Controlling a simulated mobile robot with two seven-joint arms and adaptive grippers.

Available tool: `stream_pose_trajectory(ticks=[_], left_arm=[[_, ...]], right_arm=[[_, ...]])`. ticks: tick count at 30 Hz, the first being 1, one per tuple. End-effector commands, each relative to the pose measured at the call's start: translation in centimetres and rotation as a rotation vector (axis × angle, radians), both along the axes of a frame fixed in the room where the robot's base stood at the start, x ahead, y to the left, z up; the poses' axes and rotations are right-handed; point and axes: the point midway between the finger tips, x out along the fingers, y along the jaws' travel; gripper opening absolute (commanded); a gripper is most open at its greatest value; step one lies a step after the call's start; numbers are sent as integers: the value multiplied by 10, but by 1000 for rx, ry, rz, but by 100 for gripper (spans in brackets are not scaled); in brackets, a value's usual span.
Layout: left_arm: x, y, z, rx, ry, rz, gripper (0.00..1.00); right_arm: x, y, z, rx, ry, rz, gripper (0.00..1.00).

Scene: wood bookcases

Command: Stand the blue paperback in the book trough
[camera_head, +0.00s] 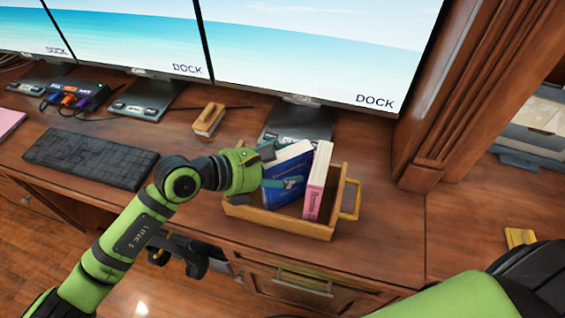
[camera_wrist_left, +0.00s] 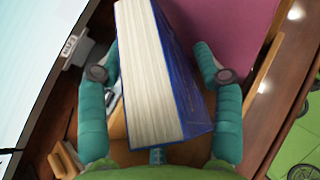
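The blue paperback (camera_head: 288,170) is inside the wooden book trough (camera_head: 275,222), upright but tilted, in the head view. My left gripper (camera_head: 277,168) reaches it from the left, with one teal finger across its blue cover. Whether the book's lower edge rests on the trough floor is hidden. My right gripper is not in view.
A pink book (camera_head: 318,182) stands in the trough to the right of the blue one. A yellow handle (camera_head: 350,200) is on the trough's right end. Monitors (camera_head: 310,45) stand behind. A keyboard (camera_head: 90,157) and a small wooden block (camera_head: 208,119) are left on the desk.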

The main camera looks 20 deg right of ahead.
Motion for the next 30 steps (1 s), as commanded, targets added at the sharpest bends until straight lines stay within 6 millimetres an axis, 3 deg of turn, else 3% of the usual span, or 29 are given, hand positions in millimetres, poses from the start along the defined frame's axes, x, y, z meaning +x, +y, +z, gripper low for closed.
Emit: stream_pose_trajectory(ticks=[6,21,30], left_arm=[[0,3,5,1,0,1,66],[-16,89,44,2,-2,3,66],[-21,107,55,1,0,0,66]], right_arm=[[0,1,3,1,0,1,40],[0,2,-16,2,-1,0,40],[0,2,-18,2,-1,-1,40]])
